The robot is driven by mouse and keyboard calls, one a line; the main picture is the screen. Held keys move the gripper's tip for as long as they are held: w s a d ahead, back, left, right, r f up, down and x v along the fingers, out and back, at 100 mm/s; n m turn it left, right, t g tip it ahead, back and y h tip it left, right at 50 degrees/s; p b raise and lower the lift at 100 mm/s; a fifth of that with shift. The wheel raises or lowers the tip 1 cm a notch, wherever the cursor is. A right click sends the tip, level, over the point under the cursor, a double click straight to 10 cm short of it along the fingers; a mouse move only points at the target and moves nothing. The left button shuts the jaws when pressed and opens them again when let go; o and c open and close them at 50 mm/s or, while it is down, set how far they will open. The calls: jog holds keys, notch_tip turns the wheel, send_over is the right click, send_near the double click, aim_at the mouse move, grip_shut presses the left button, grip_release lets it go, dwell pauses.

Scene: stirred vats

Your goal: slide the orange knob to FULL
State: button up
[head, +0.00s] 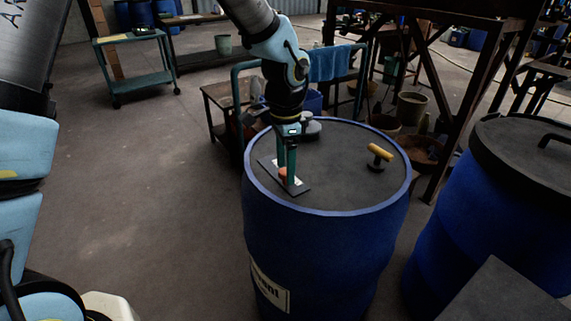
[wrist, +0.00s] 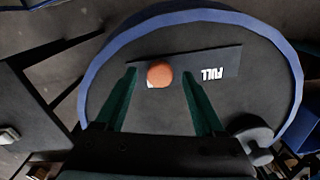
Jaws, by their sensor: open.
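The orange knob (wrist: 160,75) sits on a dark plate (wrist: 218,60) on the lid of a blue barrel (head: 330,245). In the wrist view the white word FULL is printed at the plate's right end, and the knob is nearer the left end. My gripper (wrist: 160,85) is open, with one green finger on each side of the knob and gaps visible between. In the head view my gripper (head: 287,180) points down at the plate, and the knob (head: 283,174) is partly hidden behind a finger.
A yellow-handled fitting (head: 380,153) stands on the lid's right side. A grey round part (wrist: 252,133) also stands on the lid in the wrist view. Another lidded blue barrel (head: 460,220) is close by on the right. Open floor (head: 150,180) lies to the left.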

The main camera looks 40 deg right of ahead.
jog(key=shift+f, duration=0.1)
jog(key=shift+c, duration=0.4)
grip_shut()
dwell(1.0)
